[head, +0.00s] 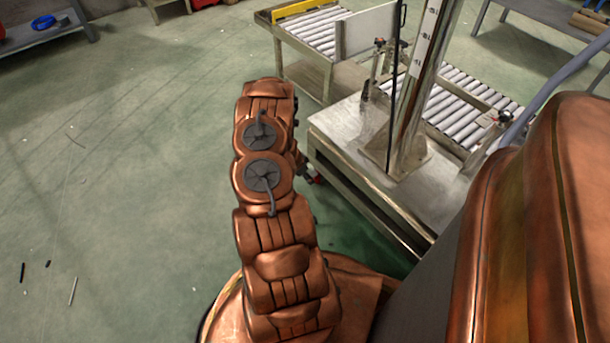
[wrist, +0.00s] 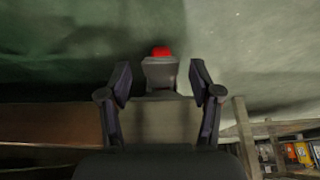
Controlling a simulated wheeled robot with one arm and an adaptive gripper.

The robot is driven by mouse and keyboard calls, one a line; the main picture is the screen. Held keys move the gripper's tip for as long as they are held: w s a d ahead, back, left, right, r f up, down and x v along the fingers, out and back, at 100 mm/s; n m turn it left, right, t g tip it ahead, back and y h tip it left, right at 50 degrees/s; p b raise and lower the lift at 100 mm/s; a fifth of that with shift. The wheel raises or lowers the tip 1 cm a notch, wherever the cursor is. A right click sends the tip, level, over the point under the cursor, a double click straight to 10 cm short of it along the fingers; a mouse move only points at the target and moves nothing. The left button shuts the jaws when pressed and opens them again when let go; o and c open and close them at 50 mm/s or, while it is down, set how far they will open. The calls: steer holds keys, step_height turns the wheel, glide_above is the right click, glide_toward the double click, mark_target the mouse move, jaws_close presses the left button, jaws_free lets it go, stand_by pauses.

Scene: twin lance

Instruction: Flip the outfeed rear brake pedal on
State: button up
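In the wrist view a small grey piece with a red tip (wrist: 162,52) stands between and just beyond my two fingers; it looks like a brake pedal, but I cannot tell whether it is flipped on. My gripper (wrist: 160,72) is open, with one dark finger on each side and a gap to the piece. I cannot tell whether either finger touches it. In the head view my copper arm hides the gripper. A small red part (head: 315,180) shows just right of the arm, low beside the metal table; I cannot tell whether it is the same pedal.
The metal table (head: 345,122) with an upright post (head: 418,95) stands close right of my arm. Roller conveyors (head: 465,110) and (head: 312,32) lie behind it. Green floor (head: 130,170) to the left is mostly clear. Shelving with coloured items (wrist: 300,153) shows in the wrist view.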

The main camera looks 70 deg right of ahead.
steer(key=c, duration=1)
steer(key=shift+s+d, duration=0.1)
steer(key=shift+c, duration=0.3)
steer(key=shift+a, duration=0.2)
